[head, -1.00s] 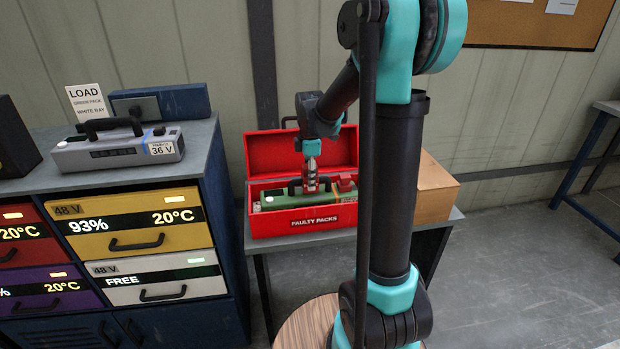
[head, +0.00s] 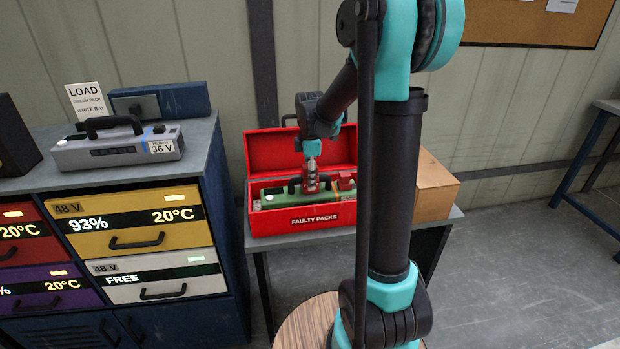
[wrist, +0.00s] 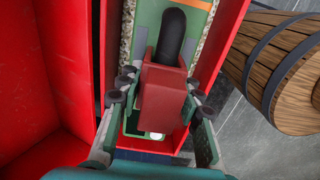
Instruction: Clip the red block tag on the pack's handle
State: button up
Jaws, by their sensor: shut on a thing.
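A green pack (head: 320,197) with a dark handle (head: 294,186) lies in the open red box marked FAULTY PACKS (head: 312,222). My gripper (head: 311,187) points down over the pack and is shut on the red block tag (wrist: 165,97). In the wrist view the tag sits between my fingers, in line with the black handle (wrist: 177,35), and overlaps its near end. I cannot tell whether it is clipped on the handle. The tag is mostly hidden by my gripper in the head view. A red piece (head: 346,183) shows right of the gripper.
The box's raised lid (head: 270,151) stands behind my gripper. A cardboard box (head: 434,189) is to its right. A grey 36 V pack (head: 118,148) sits on the cabinet (head: 25,172) at left. A wooden barrel-like stool (wrist: 275,65) is beside the red box in the wrist view.

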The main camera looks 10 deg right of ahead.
jog(key=o, duration=1.2)
jog(key=shift+f, duration=0.1)
notch_tip(320, 180, up, 18)
dwell(0.9)
jog(key=s+d+f+m+t, duration=0.2)
jog(key=s+f+m, duration=0.7)
jog(key=s+f, duration=0.2)
jog(key=s+d+f+m+t, duration=0.2)
jog(key=s+f+m, duration=0.7)
jog(key=s+f, duration=0.2)
jog(key=shift+f, duration=0.7)
